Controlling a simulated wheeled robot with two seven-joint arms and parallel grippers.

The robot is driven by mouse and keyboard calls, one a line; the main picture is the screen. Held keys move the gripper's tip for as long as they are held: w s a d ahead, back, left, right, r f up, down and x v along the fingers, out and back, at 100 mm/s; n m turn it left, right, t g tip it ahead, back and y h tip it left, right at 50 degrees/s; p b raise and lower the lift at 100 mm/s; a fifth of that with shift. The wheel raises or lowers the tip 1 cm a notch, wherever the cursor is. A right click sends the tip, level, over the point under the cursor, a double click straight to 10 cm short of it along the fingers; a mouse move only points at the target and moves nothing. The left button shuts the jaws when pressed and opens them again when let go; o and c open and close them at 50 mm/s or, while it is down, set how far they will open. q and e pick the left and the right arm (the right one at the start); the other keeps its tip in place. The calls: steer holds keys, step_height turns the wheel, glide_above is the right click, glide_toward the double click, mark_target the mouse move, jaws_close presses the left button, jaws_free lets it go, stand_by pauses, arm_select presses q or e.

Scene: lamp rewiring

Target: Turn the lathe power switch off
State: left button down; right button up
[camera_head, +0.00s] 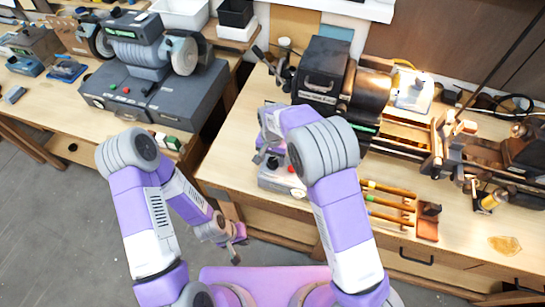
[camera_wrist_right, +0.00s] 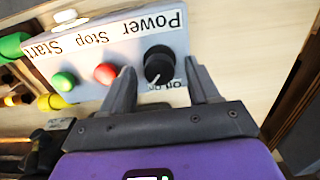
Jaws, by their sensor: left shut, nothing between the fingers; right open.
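The lathe's grey control box (camera_wrist_right: 120,30) fills the upper part of the right wrist view, its lettering upside down. It carries a black Power knob (camera_wrist_right: 158,62), a red Stop button (camera_wrist_right: 105,73) and a green Start button (camera_wrist_right: 65,81). The knob has a white pointer mark; I cannot tell which setting it marks. My right gripper (camera_wrist_right: 162,78) is open, its fingers on either side of the knob; contact is unclear. In the head view the box (camera_head: 270,183) is partly hidden by my right arm. My left gripper (camera_head: 237,241) is shut and empty, low beside the bench front.
The lathe (camera_head: 340,85) stands behind the box on the wooden bench. Several wooden-handled tools (camera_head: 388,202) lie to the box's right. A bench grinder (camera_head: 145,45) on a grey cabinet stands at the left. Open floor (camera_head: 60,220) shows at lower left.

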steer(key=shift+s, duration=0.1)
steer(key=c, duration=1)
steer(key=shift+c, duration=0.2)
steer(key=shift+n, duration=0.4)
steer(key=n, duration=0.3)
steer(key=shift+n+b, duration=0.3)
steer(key=shift+b, duration=0.1)
steer(key=n, duration=0.4)
steer(key=shift+n+b, duration=0.3)
steer(key=n, duration=0.4)
steer(key=shift+n, duration=2.4)
